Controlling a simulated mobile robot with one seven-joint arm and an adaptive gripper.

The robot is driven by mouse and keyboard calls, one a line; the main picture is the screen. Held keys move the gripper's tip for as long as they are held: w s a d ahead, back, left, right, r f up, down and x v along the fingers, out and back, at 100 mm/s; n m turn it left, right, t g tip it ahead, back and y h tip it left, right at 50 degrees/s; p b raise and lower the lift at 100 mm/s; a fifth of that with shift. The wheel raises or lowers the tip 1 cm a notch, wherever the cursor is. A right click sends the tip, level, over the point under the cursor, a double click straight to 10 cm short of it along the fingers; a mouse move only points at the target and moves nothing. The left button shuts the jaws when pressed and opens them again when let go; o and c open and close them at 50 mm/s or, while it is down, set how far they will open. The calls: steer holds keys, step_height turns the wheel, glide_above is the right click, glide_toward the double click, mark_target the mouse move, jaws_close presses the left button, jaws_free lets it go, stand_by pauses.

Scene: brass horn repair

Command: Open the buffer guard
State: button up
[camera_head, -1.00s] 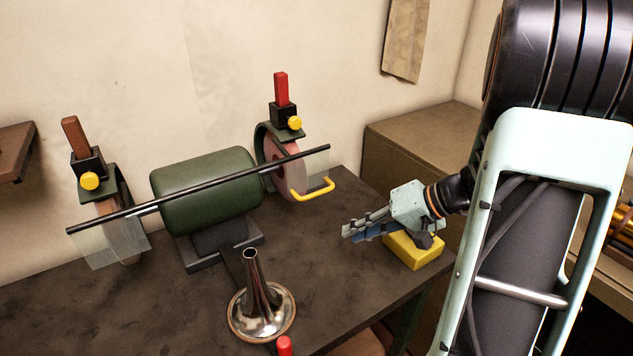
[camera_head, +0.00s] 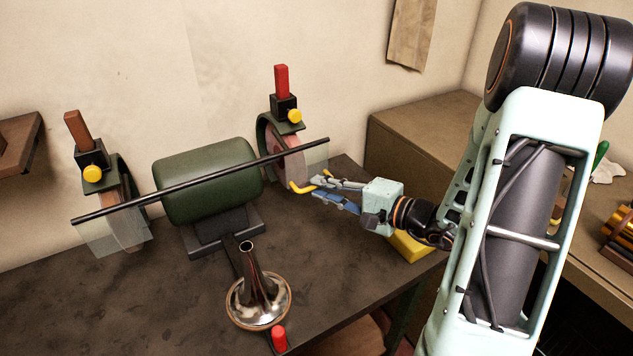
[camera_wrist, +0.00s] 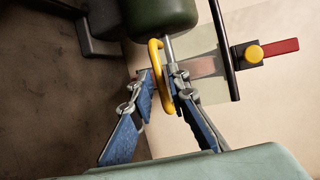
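The buffer (camera_head: 205,185) is a dark green motor with a wheel at each end. The right guard (camera_head: 318,158) is a clear panel hanging in front of the right wheel (camera_head: 292,163). Its yellow handle (camera_head: 297,188) shows below the panel, partly hidden by my fingers, and also in the wrist view (camera_wrist: 154,55). My gripper (camera_head: 322,187) is at the handle. In the wrist view my gripper's fingers (camera_wrist: 160,80) are apart, one on each side of the handle. The right finger looks very close to it; I cannot tell whether they touch.
A long black bar (camera_head: 190,183) runs across the front of the buffer to the left clear panel (camera_head: 112,233). A brass horn bell (camera_head: 260,295) stands in front, beside a red knob (camera_head: 279,338). A yellow block (camera_head: 408,245) lies under my wrist.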

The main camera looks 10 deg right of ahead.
steer(key=shift+x, duration=1.1)
jaws_close()
